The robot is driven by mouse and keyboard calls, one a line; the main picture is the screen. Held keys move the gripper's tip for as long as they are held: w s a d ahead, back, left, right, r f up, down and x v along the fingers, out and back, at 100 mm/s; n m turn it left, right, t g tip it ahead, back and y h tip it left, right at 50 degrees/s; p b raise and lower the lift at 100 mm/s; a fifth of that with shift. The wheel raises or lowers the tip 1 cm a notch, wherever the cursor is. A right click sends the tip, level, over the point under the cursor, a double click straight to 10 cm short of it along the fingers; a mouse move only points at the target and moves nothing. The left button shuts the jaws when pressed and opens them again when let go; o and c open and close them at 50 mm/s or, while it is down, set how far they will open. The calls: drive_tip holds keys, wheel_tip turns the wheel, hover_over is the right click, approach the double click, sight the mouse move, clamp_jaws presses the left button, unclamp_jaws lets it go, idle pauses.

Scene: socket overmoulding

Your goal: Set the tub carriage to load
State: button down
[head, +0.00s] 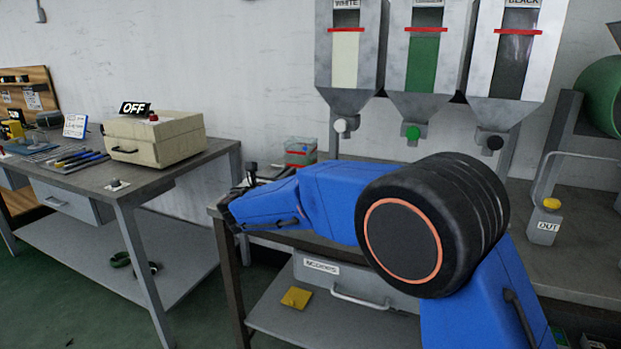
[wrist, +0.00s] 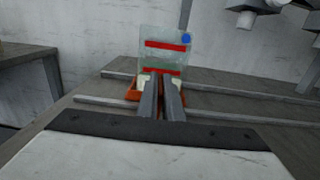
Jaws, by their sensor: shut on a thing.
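A clear tub (wrist: 165,55) with red bands and a blue dot stands on the orange tub carriage (wrist: 132,93), which sits at rails on the bench in the wrist view. The tub also shows in the head view (head: 301,150), just beyond my arm. My gripper (wrist: 161,84) is at the near side of the carriage, its two fingers close together and shut on part of it. The fingers hide the gripped part. In the head view my blue arm hides the carriage and most of the rails.
Three hoppers hang above the bench, with a white knob (head: 340,125), a green knob (head: 413,132) and a black knob (head: 495,142). An OUT box (head: 543,225) stands at right. A beige box (head: 155,136) with an OFF sign (head: 135,108) sits on the left table, across a gap.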

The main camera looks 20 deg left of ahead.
drive_tip(key=a, duration=0.5)
drive_tip(key=shift+w+a, duration=0.1)
drive_tip(key=shift+a, duration=0.8)
drive_tip(key=shift+a+r, duration=0.1)
drive_tip(key=c, duration=1.9)
unclamp_jaws()
drive_tip(key=shift+a, duration=0.2)
drive_tip(key=s, duration=1.7)
drive_tip(key=shift+s+a, duration=0.2)
drive_tip(key=shift+a, duration=0.05)
